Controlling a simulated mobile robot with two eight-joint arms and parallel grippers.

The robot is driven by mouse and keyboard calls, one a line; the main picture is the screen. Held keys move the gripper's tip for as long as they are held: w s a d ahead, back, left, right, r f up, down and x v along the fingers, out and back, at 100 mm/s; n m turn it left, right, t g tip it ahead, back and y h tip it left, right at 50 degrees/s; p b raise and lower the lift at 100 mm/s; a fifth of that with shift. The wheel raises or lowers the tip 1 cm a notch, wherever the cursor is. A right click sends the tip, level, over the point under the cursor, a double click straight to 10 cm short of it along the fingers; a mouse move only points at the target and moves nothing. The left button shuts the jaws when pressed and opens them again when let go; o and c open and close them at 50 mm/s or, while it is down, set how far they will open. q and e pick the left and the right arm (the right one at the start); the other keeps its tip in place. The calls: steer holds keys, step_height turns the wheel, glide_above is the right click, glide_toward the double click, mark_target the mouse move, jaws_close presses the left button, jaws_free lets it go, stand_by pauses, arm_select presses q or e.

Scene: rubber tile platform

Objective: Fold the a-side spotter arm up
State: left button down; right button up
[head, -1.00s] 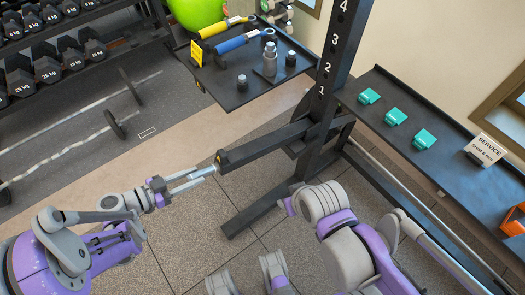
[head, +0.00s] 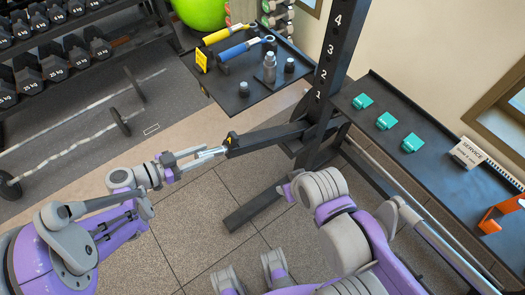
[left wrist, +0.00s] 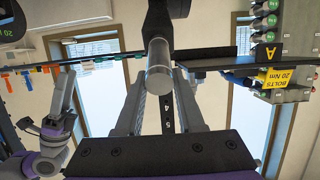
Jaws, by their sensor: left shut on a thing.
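The a-side spotter arm (head: 268,136) is a black bar reaching left from the black upright (head: 325,75), tilted slightly, with a small yellow mark near its free end. A silver cylindrical grip (head: 209,154) sticks out of that end. My left gripper (head: 200,158) is shut on this grip, its fingers on either side. In the left wrist view the grip (left wrist: 159,68) shows as a grey cylinder between the two fingers (left wrist: 160,105), with the dark bar beyond it. My right arm is at the lower right of the head view; its gripper is not visible.
A black tray (head: 262,85) above the spotter arm holds tools with yellow and blue handles and dark cylinders. A shelf (head: 440,150) on the right carries teal blocks, a service sign and an orange item. Dumbbell racks and barbells are at left.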

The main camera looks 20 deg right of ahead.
arm_select(q)
steer(key=w+d+r+p, duration=0.2)
steer(key=d+r+p, duration=0.5)
steer(key=r, duration=0.4)
steer(key=shift+w+d, duration=0.15)
steer(key=shift+d, duration=0.2)
arm_select(e)
step_height(320, 180, up, 8)
steer(key=w, duration=0.2)
steer(key=shift+r, duration=0.2)
arm_select(q)
steer(key=shift+r, duration=0.15)
steer(key=w+d+r+p, duration=0.3)
steer(key=d+r+p, duration=0.1)
steer(key=d+r, duration=0.4)
steer(key=shift+d+r, duration=0.25)
steer(key=shift+d, duration=0.85)
arm_select(e)
steer(key=w+r+t, duration=0.1)
steer(key=w+r, duration=0.2)
steer(key=r, duration=0.3)
steer(key=shift+r, duration=0.25)
